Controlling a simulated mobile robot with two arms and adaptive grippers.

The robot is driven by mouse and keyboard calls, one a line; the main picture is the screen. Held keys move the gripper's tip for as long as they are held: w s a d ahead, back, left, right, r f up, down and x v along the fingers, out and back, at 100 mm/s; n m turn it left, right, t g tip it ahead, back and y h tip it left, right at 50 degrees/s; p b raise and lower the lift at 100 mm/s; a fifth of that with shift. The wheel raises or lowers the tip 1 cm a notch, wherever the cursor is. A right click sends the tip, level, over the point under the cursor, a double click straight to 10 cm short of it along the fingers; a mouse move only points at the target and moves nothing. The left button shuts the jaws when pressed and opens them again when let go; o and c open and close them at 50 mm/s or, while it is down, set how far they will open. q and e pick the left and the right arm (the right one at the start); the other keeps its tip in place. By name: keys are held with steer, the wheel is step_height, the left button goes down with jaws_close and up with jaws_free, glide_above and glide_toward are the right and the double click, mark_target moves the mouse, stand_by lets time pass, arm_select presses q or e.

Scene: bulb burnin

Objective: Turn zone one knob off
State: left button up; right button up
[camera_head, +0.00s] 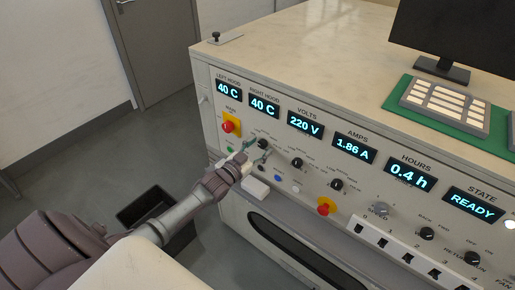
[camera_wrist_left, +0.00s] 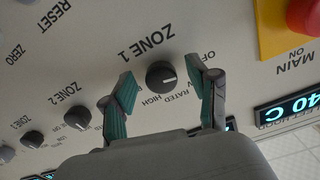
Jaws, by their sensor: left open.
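The zone one knob (camera_wrist_left: 160,75) is a round black knob with a white pointer line under the upside-down "ZONE 1" print in the left wrist view. The line points to the right of that picture, roughly towards the OFF side; the exact setting is hard to read. The knob also shows small on the panel in the head view (camera_head: 263,144). My left gripper (camera_head: 257,148) is open at the panel, with one green-padded finger on either side of the knob and gaps visible between pads and knob. My right gripper is not in view.
The zone two knob (camera_wrist_left: 77,117) is close beside the left finger. A red main button on a yellow plate (camera_head: 230,125) is left of the gripper. The displays (camera_head: 305,125) run above, and a monitor (camera_head: 452,35) stands on top.

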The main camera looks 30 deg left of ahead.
arm_select(q)
steer(key=s+a, duration=0.1)
steer(key=s, duration=1.1)
steer(key=shift+a, duration=0.15)
steer(key=shift+f, duration=0.1)
